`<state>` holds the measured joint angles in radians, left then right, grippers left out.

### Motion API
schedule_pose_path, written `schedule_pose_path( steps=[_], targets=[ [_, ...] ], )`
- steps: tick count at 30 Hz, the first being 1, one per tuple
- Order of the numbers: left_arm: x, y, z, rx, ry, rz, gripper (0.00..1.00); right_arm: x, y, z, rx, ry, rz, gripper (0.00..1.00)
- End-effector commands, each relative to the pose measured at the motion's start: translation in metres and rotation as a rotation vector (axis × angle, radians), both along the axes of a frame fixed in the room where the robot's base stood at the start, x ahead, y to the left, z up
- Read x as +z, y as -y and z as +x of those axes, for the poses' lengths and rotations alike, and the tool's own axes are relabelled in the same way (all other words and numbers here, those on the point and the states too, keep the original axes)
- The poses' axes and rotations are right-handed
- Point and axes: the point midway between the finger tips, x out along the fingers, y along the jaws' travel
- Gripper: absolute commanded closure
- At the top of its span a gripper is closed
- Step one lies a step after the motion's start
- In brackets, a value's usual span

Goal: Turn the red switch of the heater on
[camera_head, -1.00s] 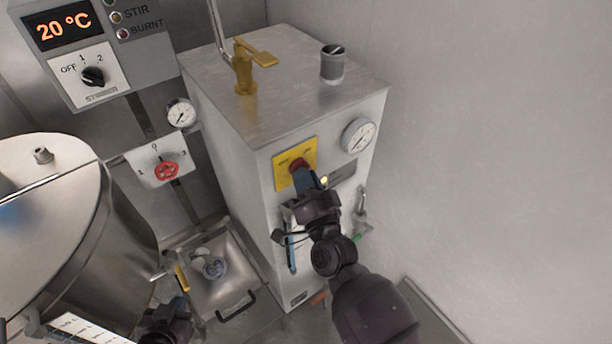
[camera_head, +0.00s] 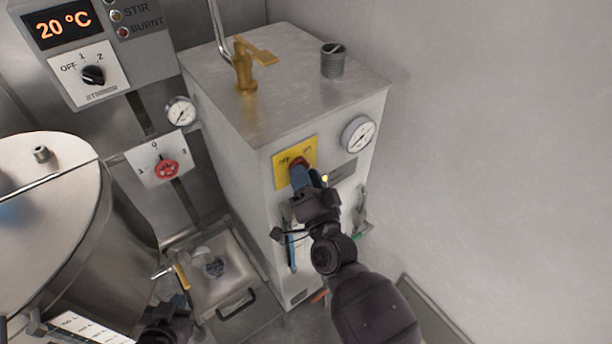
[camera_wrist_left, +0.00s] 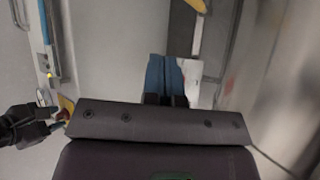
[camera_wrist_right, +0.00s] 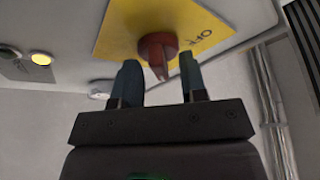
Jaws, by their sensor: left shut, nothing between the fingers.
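The heater (camera_head: 240,185) is a tall grey metal box with a yellow plate (camera_head: 282,178) on its front. The red switch (camera_wrist_right: 157,48) sits on that plate, which reads OFF at its right in the right wrist view. My right gripper (camera_wrist_right: 158,68) is at the switch, fingers apart, with the switch's handle between the fingertips and gaps on both sides. In the head view, my right gripper (camera_head: 302,176) partly hides the switch. My left gripper (camera_head: 178,301) is low at the left, shut and empty; its blue fingers (camera_wrist_left: 165,75) meet in the left wrist view.
A yellow light (camera_wrist_right: 41,58) glows beside the plate. A gauge (camera_head: 358,134) sits right of it, and a brass valve (camera_head: 244,72) is on top. A steel drum (camera_head: 45,220) stands at left and a tray (camera_head: 235,275) lies below. The right wall is bare.

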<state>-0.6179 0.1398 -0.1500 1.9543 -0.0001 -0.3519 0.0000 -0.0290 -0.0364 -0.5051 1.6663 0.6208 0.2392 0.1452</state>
Motion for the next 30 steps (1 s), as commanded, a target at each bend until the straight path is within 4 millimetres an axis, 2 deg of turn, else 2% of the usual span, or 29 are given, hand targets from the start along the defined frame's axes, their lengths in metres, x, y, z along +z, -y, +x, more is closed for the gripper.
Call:
schedule_pose_path(
  steps=[5, 19, 24, 30],
  targets=[
    [-0.002, 0.000, 0.000, 0.000, 0.001, 0.000, 1.00, -0.005, 0.004, -0.011, 0.000, -0.001, -0.001, 0.61],
    [-0.007, 0.001, 0.006, -0.002, 0.021, 0.000, 1.00, -0.026, 0.029, -0.083, 0.000, -0.001, 0.000, 0.61],
    [-0.006, 0.001, 0.008, -0.004, 0.026, -0.001, 1.00, -0.028, 0.034, -0.095, 0.000, 0.000, 0.000, 0.61],
    [-0.007, 0.001, 0.008, -0.003, 0.025, 0.000, 1.00, -0.029, 0.035, -0.098, 0.000, 0.001, 0.000, 0.61]
  ],
)
